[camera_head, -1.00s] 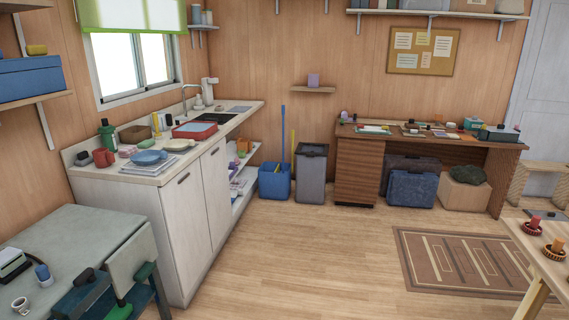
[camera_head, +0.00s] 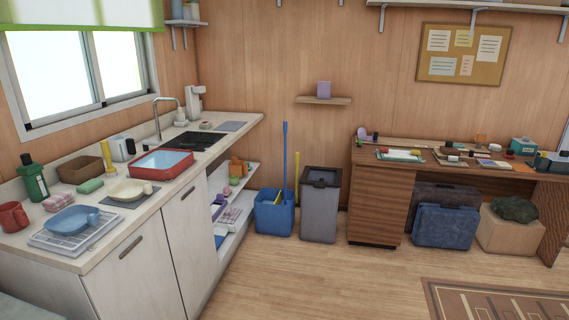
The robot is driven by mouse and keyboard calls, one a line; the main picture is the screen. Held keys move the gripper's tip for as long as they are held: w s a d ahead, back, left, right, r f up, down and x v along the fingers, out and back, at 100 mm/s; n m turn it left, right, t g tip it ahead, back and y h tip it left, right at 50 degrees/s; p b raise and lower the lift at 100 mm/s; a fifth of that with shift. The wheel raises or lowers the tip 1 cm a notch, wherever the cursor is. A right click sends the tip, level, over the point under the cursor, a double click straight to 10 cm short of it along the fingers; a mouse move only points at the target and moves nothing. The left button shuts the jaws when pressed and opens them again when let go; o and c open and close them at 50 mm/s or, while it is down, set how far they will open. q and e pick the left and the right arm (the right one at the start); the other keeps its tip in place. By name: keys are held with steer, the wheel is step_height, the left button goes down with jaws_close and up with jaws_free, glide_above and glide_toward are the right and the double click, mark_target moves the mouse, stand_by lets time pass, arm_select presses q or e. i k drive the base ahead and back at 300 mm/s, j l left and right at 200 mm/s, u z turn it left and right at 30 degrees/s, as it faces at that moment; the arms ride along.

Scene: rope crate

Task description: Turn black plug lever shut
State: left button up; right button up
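I cannot make out a black plug lever in this view. Neither of my grippers is in view.
The counter also holds a blue pan (camera_head: 70,220), a green bottle (camera_head: 33,180) and a red mug (camera_head: 13,217). A blue bucket (camera_head: 275,213) and a grey bin (camera_head: 320,205) stand by the wall. A wooden desk (camera_head: 381,185) is at right. The middle floor is clear.

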mark_target(183, 146)
steer(key=i+u, duration=0.1)
steer(key=i, duration=0.55)
steer(key=i+l+u, duration=0.15)
steer(key=i, duration=0.45)
steer(key=i+l+u, duration=0.1)
steer(key=i, duration=0.5)
steer(key=l, duration=0.1)
